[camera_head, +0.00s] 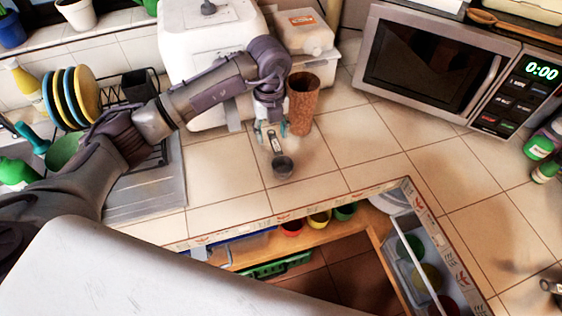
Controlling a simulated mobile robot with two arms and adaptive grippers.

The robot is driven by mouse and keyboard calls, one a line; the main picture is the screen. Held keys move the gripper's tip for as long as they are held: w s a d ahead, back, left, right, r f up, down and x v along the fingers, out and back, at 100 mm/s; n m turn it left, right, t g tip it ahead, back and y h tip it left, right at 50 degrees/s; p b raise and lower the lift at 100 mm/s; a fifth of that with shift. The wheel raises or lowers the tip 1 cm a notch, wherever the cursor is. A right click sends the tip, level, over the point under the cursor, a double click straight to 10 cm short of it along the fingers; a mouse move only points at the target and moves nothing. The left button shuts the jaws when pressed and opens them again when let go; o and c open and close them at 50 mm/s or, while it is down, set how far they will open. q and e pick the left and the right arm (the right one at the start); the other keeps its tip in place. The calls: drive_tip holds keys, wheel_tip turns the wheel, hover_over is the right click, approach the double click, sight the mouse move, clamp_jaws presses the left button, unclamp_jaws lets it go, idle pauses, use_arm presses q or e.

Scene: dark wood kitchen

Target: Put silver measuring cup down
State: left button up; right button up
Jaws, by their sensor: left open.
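The silver measuring cup (282,166) is a small dark-grey metal cup with a handle running up toward the gripper. It appears at the countertop (225,180), left of the inner corner edge. I cannot tell whether its bottom fully touches the tiles. My left gripper (271,132) points down at the handle end, with its fingers open around or beside the handle; the exact contact is too small to see. My right gripper is not in view.
A brown cup (302,103) stands close behind the left gripper. A white appliance (205,40) and a microwave (430,65) stand at the back. A dish rack with plates (85,95) is at left. Tiles right of the cup are clear. An open drawer (415,250) is below.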

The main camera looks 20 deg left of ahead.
sight(275, 144)
use_arm(q)
drive_tip(key=shift+d+f, duration=0.1)
drive_tip(key=shift+f, duration=0.15)
drive_tip(key=f, duration=0.1)
drive_tip(key=f+p, duration=0.1)
drive_tip(key=f, duration=0.1)
drive_tip(key=f+p, duration=0.1)
drive_tip(key=shift+s+d+f, duration=0.1)
drive_tip(key=shift+d+f, duration=0.25)
drive_tip(key=shift+d, duration=0.05)
drive_tip(key=shift+c, duration=1.2)
clamp_jaws()
